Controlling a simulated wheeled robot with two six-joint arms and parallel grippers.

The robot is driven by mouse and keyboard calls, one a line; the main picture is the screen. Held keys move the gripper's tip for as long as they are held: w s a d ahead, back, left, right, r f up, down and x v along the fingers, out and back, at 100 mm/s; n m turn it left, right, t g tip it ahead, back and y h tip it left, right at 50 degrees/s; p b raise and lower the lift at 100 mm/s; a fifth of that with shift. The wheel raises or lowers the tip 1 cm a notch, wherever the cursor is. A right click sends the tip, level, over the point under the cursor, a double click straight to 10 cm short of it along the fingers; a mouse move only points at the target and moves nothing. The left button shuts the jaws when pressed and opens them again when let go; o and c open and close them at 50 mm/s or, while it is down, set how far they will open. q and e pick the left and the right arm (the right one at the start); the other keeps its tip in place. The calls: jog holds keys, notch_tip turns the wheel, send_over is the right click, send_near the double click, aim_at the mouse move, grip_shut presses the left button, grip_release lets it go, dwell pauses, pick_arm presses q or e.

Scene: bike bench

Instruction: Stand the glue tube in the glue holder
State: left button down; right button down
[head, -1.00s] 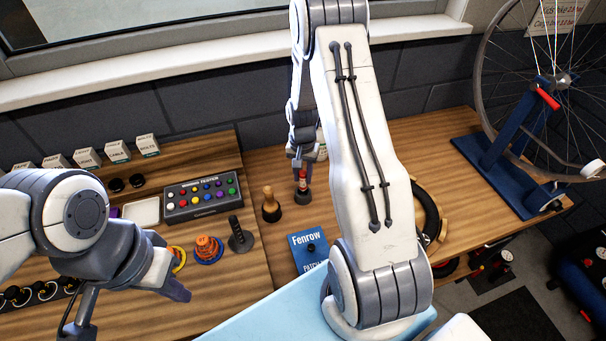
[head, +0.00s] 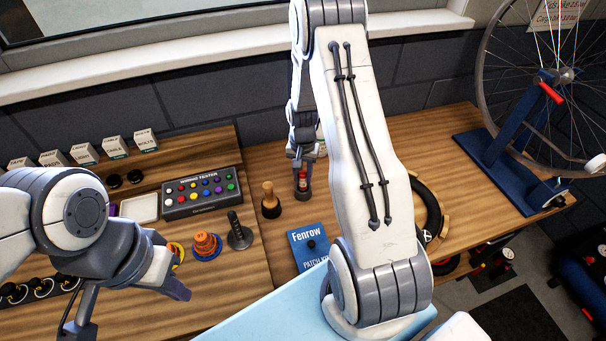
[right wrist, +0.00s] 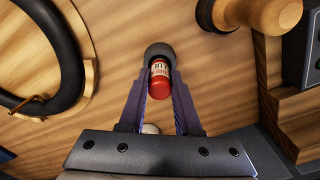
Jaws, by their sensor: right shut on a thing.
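The red glue tube (right wrist: 160,82) is between the two fingers of my right gripper (right wrist: 161,88) in the right wrist view. The gripper is shut on it. One end of the tube meets the round dark glue holder (right wrist: 158,50); how deep it sits inside cannot be told. In the head view my right gripper (head: 302,180) points down over the holder (head: 302,197), with a bit of the red tube (head: 302,174) showing between the fingers. My left gripper (head: 178,290) hangs over the bench at the left; its finger gap is not clear.
A wooden-handled tool (head: 269,200) stands just left of the holder. A blue patch kit box (head: 308,247) lies in front. A black tyre (head: 430,205) lies to the right, partly behind my right arm. A button panel (head: 202,192) is further left.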

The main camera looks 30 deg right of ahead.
jog(key=shift+f+b, duration=0.65)
jog(key=shift+f, duration=0.3)
jog(key=c, duration=0.5)
grip_release()
notch_tip(320, 180, up, 11)
jog(key=shift+f+b, duration=0.2)
jog(key=shift+b, duration=0.95)
jog(key=s+a+r+n, duration=0.3)
jog(key=a+r+n, duration=0.1)
jog(key=a, duration=0.5)
jog(key=s+a+r+n, duration=0.3)
jog(key=s+a+n, duration=0.1)
jog(key=a, duration=0.5)
jog(key=shift+s+a+r+n+y+b, duration=0.15)
jog(key=shift+s+a+r+n, duration=0.3)
jog(key=shift+s+a+n, duration=1.75)
jog(key=shift+s+a+r+n+y+b, duration=0.15)
jog(key=shift+s+a+r+n, duration=0.5)
jog(key=shift+s, duration=3)
jog(key=shift+s+a+r+n+y, duration=0.25)
jog(key=shift+s+a+n, duration=1.35)
jog(key=shift+s, duration=1.3)
